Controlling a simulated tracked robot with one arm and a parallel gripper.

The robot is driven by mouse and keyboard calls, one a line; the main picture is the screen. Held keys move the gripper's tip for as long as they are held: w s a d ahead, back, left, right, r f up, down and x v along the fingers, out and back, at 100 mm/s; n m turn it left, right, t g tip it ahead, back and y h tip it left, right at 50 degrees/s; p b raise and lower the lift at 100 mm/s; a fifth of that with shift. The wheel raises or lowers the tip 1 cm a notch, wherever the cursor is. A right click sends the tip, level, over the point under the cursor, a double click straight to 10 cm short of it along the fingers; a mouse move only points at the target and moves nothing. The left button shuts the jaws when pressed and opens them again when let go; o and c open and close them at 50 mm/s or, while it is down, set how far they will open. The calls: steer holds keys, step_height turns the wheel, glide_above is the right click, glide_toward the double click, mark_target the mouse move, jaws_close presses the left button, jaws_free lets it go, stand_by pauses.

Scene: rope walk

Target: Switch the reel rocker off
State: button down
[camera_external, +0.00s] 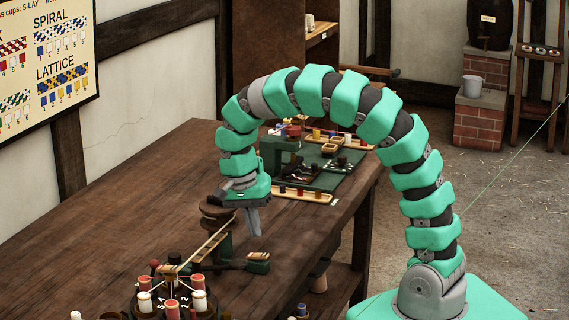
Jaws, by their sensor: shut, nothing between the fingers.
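My gripper (254,230) is shut and empty, its grey fingers pointing down over the wooden workbench. A brown reel (216,210) stands just left of my gripper, partly behind it, with a pale strand running down toward the front left.
A carousel of red and white bobbins (172,300) stands at the front left. A green machine on a mat (320,180) and a tray of small spools (303,193) lie behind my gripper. The left part of the workbench (120,210) is clear.

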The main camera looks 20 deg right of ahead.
mark_target(261, 255)
steer(key=shift+b+x, duration=0.3)
steer(key=shift+x, duration=2.15)
